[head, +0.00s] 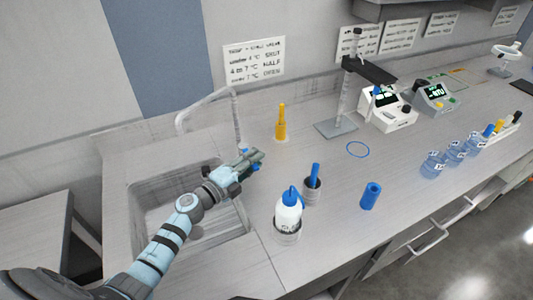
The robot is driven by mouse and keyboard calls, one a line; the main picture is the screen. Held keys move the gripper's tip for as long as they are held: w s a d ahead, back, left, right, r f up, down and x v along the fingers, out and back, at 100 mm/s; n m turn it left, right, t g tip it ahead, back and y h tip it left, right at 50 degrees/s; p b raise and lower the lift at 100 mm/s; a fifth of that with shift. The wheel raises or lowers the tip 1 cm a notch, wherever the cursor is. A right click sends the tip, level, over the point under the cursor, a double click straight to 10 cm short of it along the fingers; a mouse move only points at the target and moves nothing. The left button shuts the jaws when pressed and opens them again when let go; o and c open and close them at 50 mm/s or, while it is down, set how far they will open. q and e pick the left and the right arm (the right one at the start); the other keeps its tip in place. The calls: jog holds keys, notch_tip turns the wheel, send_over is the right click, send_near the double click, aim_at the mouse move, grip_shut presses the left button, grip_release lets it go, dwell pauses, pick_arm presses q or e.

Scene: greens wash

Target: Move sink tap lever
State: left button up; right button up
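The sink tap is a grey arched spout (237,112) at the back right of the sink (140,190). Small blue parts that look like the tap lever (244,151) show right at my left gripper (257,158), which partly hides them. My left arm reaches in from the lower left across the sink, and the gripper is at the sink's right edge near the base of the tap. Whether its fingers are open or shut on the lever is too small to tell. My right gripper is out of view.
A white wash bottle with a blue cap (289,210) and a holder with a blue item (313,190) stand right of the sink. A yellow bottle (281,124) stands behind the gripper. A blue cylinder (370,195), a blue ring (357,149) and a stand (336,128) are farther right.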

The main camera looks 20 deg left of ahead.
pick_arm(q)
jog(key=shift+s+d+r, duration=0.15)
jog(key=shift+s+r, duration=0.15)
jog(key=shift+r, duration=0.1)
jog(key=shift+s+r, duration=0.25)
jog(key=shift+s, duration=0.25)
jog(key=shift+c, duration=0.7)
jog(key=c, duration=0.3)
jog(key=shift+w+f, duration=0.15)
jog(key=shift+w, duration=0.1)
grip_shut()
jog(key=shift+w, duration=0.1)
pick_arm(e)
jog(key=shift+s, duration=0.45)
